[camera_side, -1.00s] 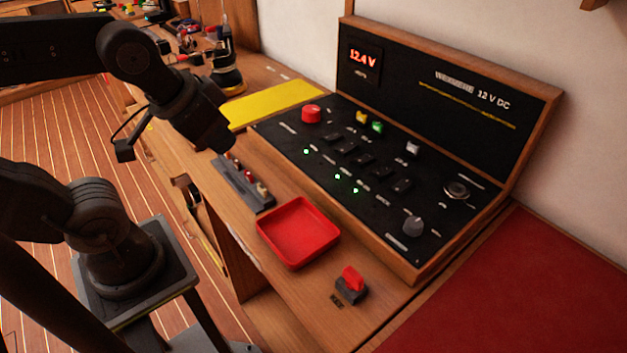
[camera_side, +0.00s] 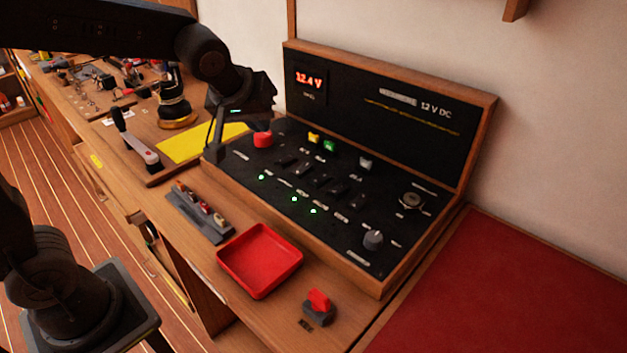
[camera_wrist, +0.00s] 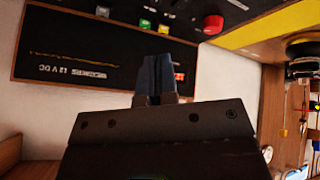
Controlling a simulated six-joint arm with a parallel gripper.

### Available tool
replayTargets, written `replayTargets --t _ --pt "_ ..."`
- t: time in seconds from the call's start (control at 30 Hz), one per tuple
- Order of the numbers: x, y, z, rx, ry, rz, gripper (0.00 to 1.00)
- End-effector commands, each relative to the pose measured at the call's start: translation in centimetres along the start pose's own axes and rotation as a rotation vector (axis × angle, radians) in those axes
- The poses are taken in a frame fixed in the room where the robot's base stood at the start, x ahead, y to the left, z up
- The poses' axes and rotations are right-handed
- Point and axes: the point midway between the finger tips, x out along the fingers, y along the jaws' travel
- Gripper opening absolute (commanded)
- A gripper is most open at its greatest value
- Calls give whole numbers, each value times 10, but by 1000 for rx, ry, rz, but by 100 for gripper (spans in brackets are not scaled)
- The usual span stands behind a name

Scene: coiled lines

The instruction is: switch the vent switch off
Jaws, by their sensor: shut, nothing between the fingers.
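The black sloping switch panel (camera_side: 335,225) carries a row of small dark rocker switches (camera_side: 322,180). Their labels are too small to read, so I cannot tell which one is the vent switch. Three green lamps are lit in front of the row. My gripper (camera_wrist: 156,72) is shut and empty in the wrist view, pointing towards the upright back board, which appears upside down there. In the side view my wrist is above the panel's far left end, apart from the switches, and the fingertips are hard to make out.
A red button (camera_side: 263,139), yellow and green buttons and a grey knob (camera_side: 373,238) share the panel. A red tray (camera_side: 260,262), a red-handled switch (camera_side: 318,303) and a holder with small parts (camera_side: 200,214) lie in front.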

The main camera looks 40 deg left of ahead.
Motion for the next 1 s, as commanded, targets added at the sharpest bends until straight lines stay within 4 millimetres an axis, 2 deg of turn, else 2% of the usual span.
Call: replayTargets --t 0.03,0.2,0.43,0.6,1.0 --pt "16 10 -7 -43 5 -2 0" --pt "62 38 -28 -197 40 10 0" --pt "106 62 -40 -336 63 35 0" --pt "117 68 -42 -373 69 44 0" --pt "118 67 -41 -376 69 44 0"
